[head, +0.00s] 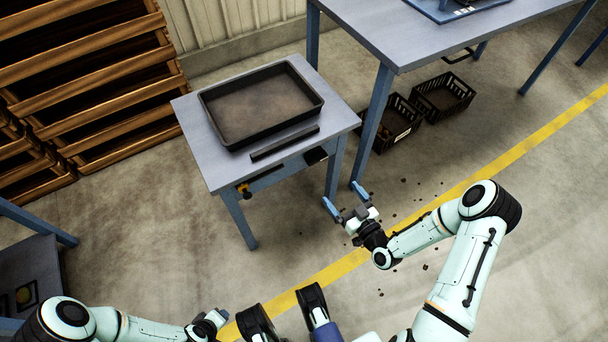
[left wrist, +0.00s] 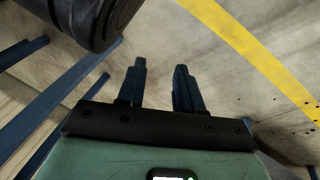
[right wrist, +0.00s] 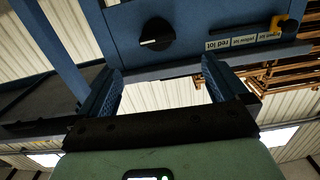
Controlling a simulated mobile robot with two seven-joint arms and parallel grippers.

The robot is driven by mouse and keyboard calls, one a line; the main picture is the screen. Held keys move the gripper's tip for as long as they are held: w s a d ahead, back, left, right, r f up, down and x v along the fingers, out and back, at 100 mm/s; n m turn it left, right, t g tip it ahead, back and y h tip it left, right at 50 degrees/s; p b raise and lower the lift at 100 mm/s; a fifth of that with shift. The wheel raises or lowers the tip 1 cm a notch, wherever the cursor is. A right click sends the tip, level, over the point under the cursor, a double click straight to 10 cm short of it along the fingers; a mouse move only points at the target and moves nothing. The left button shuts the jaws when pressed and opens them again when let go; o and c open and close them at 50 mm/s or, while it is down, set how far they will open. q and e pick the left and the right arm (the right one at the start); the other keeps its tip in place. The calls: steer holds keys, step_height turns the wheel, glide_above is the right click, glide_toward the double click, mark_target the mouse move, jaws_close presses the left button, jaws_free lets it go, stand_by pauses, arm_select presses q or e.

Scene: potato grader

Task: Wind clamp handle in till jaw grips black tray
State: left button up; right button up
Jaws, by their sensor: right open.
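The black tray (head: 262,137) lies flat on a small blue-grey table (head: 195,130). A dark bar (head: 284,143), perhaps the jaw, lies along the tray's near side with a narrow strip of tabletop between them. A black round knob (right wrist: 157,34) with a white mark sits on the table's front panel; I cannot tell whether it is the clamp handle. My right gripper (head: 345,198) is open and empty, in front of the table's right front corner and apart from the knob. My left gripper (left wrist: 160,78) is open and empty, low at the bottom left of the head view.
A yellow and black fitting (head: 243,190) sits at the left of the table front. Wooden pallets (head: 95,75) stand at the left. A larger table (head: 430,40) stands at the right, with black crates (head: 441,97) below. Dark bits litter the floor near my right arm.

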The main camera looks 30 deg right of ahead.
mark_target(319, 160)
steer(key=shift+t, duration=0.3)
steer(key=w+b, duration=0.1)
steer(key=w, duration=0.3)
steer(key=w+b, duration=0.1)
steer(key=w, duration=0.4)
steer(key=w+b, duration=0.1)
steer(key=w, duration=0.3)
steer(key=shift+w+a+r, duration=0.3)
arm_select(q)
steer(key=s+a+f+g, duration=0.1)
steer(key=s+f+g, duration=0.1)
steer(key=s+f, duration=0.3)
steer(key=shift+s+f, duration=0.4)
steer(key=shift+a, duration=0.1)
arm_select(e)
steer(key=c, duration=1)
